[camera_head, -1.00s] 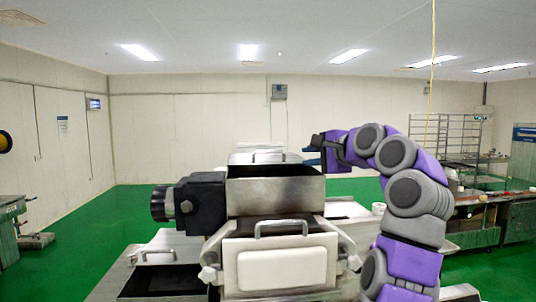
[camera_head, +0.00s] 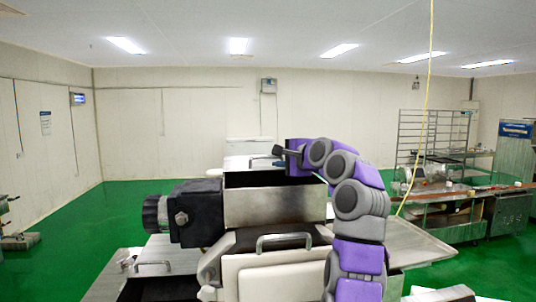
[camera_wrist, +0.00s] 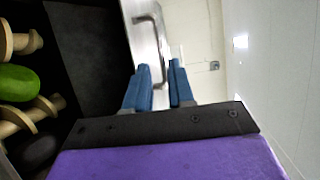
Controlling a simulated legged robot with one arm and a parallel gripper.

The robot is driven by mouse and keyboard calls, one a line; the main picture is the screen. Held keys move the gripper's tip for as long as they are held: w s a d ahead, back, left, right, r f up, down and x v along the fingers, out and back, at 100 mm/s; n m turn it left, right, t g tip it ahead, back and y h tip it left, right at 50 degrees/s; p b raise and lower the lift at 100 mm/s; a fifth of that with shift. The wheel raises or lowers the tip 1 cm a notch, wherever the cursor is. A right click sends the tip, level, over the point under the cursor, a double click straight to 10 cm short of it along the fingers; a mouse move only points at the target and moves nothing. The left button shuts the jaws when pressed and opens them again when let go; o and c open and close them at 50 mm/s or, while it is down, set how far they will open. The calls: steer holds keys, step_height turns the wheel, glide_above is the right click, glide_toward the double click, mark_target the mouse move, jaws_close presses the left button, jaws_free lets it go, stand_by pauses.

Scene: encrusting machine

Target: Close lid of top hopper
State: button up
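The top hopper (camera_head: 275,207) is an open metal box on the machine, with a dark inside. Its pale metal lid (camera_head: 238,163) stands open at the hopper's back edge, with a bar handle (camera_head: 262,160) on it. My gripper (camera_head: 280,155) is above the hopper's back right part, beside the lid handle. In the wrist view, the two blue fingers (camera_wrist: 159,72) are apart. Whether the lid's edge reaches between the fingers is unclear.
A black motor block (camera_head: 200,212) sits left of the hopper. A lower front cover (camera_head: 290,275) with a handle is in front. In the wrist view, a green object (camera_wrist: 18,83) and pale rollers (camera_wrist: 25,120) lie inside the hopper. A rack (camera_head: 432,135) and workbench stand right.

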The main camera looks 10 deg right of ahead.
mark_target(268, 158)
steer(key=p+x, duration=0.1)
steer(key=x, duration=0.1)
steer(key=a+p+x, duration=0.1)
steer(key=x, duration=0.2)
steer(key=shift+r, duration=0.15)
steer(key=shift+w+d+p, duration=0.3)
steer(key=shift+w+p, duration=0.35)
steer(key=shift+w, duration=0.15)
steer(key=shift+w+d+f, duration=0.3)
steer(key=shift+w+d, duration=0.05)
steer(key=shift+a, duration=0.65)
steer(key=shift+c, duration=0.3)
steer(key=shift+a, duration=0.2)
steer(key=c, duration=0.3)
steer(key=shift+d+f, duration=0.1)
steer(key=shift+d, duration=0.05)
jaws_close()
steer(key=shift+d, duration=0.1)
